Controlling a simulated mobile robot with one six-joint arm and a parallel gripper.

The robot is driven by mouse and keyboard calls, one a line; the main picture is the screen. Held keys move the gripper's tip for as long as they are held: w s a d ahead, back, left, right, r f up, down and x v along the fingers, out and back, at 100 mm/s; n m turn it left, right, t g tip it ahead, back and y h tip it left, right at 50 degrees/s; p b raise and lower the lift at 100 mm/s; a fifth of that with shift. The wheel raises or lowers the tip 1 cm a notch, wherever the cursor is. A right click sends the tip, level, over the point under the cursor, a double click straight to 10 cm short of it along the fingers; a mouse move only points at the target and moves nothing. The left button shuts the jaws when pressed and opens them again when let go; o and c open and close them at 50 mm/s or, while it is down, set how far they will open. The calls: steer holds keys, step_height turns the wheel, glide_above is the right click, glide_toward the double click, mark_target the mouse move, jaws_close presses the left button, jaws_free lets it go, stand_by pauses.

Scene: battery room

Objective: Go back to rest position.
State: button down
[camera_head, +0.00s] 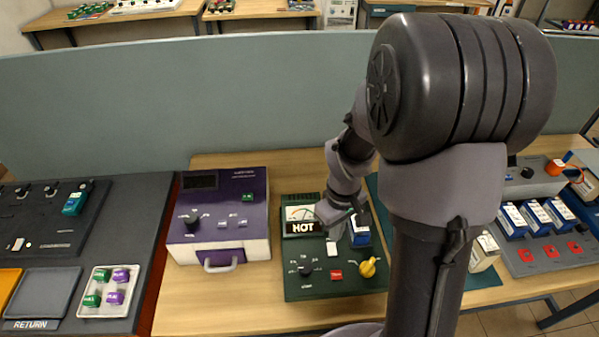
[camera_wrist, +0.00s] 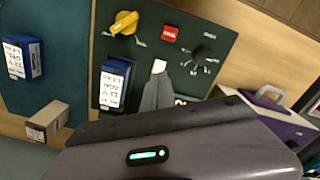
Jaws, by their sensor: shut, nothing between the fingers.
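My gripper (camera_head: 337,234) hangs over the dark green panel (camera_head: 300,268), beside the blue battery block (camera_head: 360,234) that stands in the panel. Its grey fingers (camera_wrist: 157,92) are together with nothing between them. In the wrist view their tips are close to a white switch (camera_wrist: 158,67); I cannot tell whether they touch it. The white switch also shows in the head view (camera_head: 332,249). My arm reaches in from the right and hides part of the table behind it.
A purple box (camera_head: 219,215) stands left. A grey divider (camera_head: 180,95) runs behind. A tray (camera_head: 84,312) holds several green and purple blocks.

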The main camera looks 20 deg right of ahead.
steer(key=s+a+r+m+t+y+b, duration=0.2)
steer(key=s+a+r+m+t+b, duration=0.3)
steer(key=s+a+r, duration=0.6)
steer(key=a+r+m+b, duration=0.2)
steer(key=a+r, duration=0.1)
steer(key=shift+s+a+r+t, duration=0.2)
steer(key=shift+a+t, duration=0.1)
steer(key=shift+t, duration=0.1)
steer(key=shift+d, duration=0.15)
